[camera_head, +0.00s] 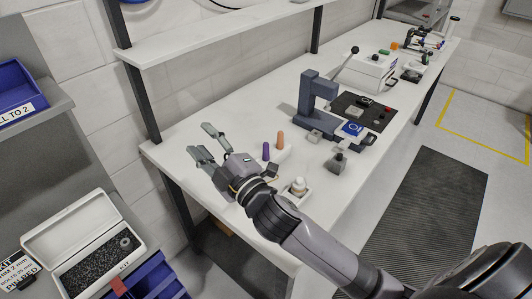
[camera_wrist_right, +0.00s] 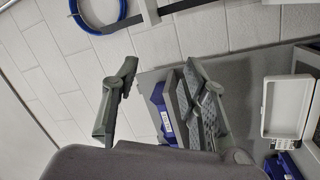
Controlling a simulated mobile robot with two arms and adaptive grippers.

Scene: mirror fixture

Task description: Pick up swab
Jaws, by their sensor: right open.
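My right gripper (camera_head: 201,141) is open above the left end of the white bench, with its fingers pointing to the left and nothing between them. It also shows open and empty in the right wrist view (camera_wrist_right: 160,72). I cannot tell for sure which thing is the swab. A purple upright piece (camera_head: 266,151) and an orange upright piece (camera_head: 280,140) stand in a white holder, just right of the gripper. A white rounded piece (camera_head: 298,186) sits in a small white tray beside my right wrist. My left gripper is not seen.
A dark grey press (camera_head: 317,101) stands on the bench (camera_head: 210,107) beyond the holder, near a black board (camera_head: 362,111) and a small grey block (camera_head: 336,163). A shelf (camera_head: 215,35) runs above the back. An open white kit box (camera_head: 85,240) lies at lower left.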

